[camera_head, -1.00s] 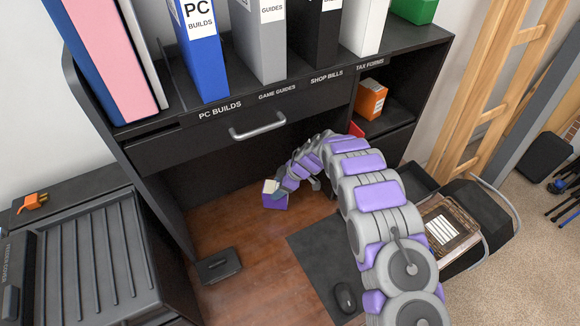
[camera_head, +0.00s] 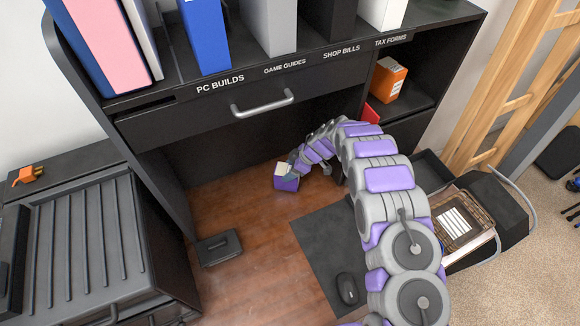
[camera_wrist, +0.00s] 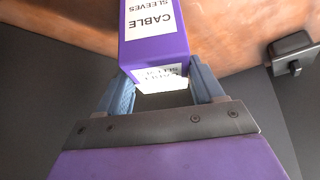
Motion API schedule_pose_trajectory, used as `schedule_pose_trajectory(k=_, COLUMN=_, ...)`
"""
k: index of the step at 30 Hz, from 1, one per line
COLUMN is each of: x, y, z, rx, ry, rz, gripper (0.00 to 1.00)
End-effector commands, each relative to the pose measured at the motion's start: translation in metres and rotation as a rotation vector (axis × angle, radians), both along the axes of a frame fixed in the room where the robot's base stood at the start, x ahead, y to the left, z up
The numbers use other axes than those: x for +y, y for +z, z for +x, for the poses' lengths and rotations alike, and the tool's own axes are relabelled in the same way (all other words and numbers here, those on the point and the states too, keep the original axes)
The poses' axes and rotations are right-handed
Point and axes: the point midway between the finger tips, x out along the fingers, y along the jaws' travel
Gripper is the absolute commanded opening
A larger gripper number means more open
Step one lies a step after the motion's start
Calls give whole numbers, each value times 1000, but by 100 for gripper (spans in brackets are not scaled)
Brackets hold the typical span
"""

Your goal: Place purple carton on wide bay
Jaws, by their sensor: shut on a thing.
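The purple carton (camera_head: 287,181) has white labels; in the wrist view the carton (camera_wrist: 155,45) shows the words "CABLE SLEEVES" upside down. My gripper (camera_head: 292,166) is at the back of the desk, beneath the drawer. In the wrist view its two blue fingers (camera_wrist: 160,82) are on either side of the carton's near end, shut on it. Whether the carton touches the wooden desktop cannot be told. An open shelf bay (camera_head: 408,103) in the right of the desk hutch holds an orange box (camera_head: 387,79) and a red item (camera_head: 371,113). Which bay is the wide one cannot be told.
The drawer with its handle (camera_head: 262,104) overhangs the desk (camera_head: 235,210). A black box (camera_head: 219,247), a dark mat (camera_head: 322,245) and a mouse (camera_head: 347,288) lie on the desktop. Binders line the top shelf. A ribbed black case (camera_head: 75,245) stands left.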

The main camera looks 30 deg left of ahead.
Motion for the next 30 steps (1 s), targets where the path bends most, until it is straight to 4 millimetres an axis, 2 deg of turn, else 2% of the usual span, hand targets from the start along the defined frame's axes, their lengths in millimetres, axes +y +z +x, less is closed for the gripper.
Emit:
schedule_pose_trajectory(k=2, x=-1, y=-7, z=0, rx=1, ry=-1, rz=1, gripper=7)
schedule_pose_trajectory(k=26, x=0, y=-11, z=0, rx=0, ry=-1, rz=-1, gripper=7)
schedule_pose_trajectory(k=27, x=0, y=-11, z=0, rx=0, ry=-1, rz=-1, gripper=69)
schedule_pose_trajectory(k=30, x=0, y=-10, z=0, rx=0, ry=-1, rz=-1, gripper=78)
